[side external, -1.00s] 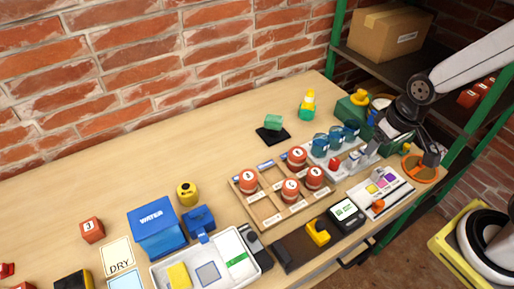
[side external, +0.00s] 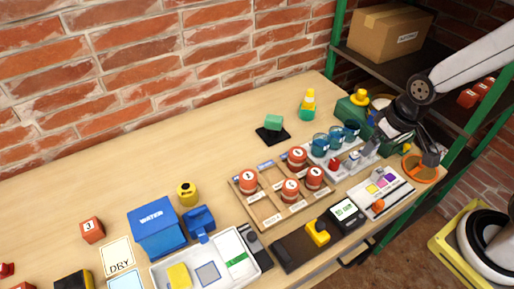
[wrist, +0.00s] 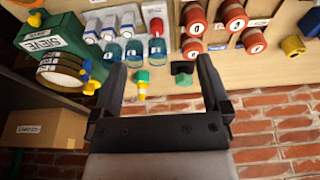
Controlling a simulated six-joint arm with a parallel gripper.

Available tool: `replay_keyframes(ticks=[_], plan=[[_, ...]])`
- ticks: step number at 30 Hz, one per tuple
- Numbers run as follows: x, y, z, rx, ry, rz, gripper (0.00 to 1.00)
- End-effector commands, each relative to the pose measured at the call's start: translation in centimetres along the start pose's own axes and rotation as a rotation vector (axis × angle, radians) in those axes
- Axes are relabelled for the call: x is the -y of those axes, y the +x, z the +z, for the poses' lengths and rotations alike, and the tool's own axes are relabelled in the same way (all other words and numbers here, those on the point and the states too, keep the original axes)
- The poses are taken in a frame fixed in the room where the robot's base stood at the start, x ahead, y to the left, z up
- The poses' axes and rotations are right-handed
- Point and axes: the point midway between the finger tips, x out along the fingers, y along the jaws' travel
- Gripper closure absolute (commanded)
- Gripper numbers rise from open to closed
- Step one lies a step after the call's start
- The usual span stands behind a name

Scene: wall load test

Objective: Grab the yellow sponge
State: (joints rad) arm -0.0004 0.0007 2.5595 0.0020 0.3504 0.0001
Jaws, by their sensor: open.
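The yellow sponge (side external: 179,276) lies in the white tray (side external: 160,279) at the front left of the bench in the side view. It is a small yellow block at the tray's left end. My gripper (side external: 434,163) is at the far right end of the bench, well away from the sponge. In the wrist view my gripper (wrist: 162,75) shows two dark fingers spread apart with nothing between them. The sponge cannot be made out in the wrist view.
A blue WATER box (side external: 157,228) stands behind the tray. A brick wall (side external: 150,80) runs behind. The back left of the bench is clear.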

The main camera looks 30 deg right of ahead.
Motion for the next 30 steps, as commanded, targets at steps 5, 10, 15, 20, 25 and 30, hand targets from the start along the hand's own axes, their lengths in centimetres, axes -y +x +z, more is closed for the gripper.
replay_keyframes(ticks=[5, 10, 15, 20, 25, 30], plan=[[0.8, 0.4, -0.2, 0.021, 0.03, -0.019, 0.03], [2.8, 1.4, -0.4, 0.082, 0.115, -0.07, 0.03], [6.4, 2.8, -0.7, 0.18, 0.247, -0.146, 0.03], [10.4, 4.2, -0.9, 0.285, 0.384, -0.223, 0.03], [14.9, 5.7, -1.0, 0.399, 0.528, -0.3, 0.03], [19.6, 7.2, -1.1, 0.513, 0.672, -0.374, 0.03]])
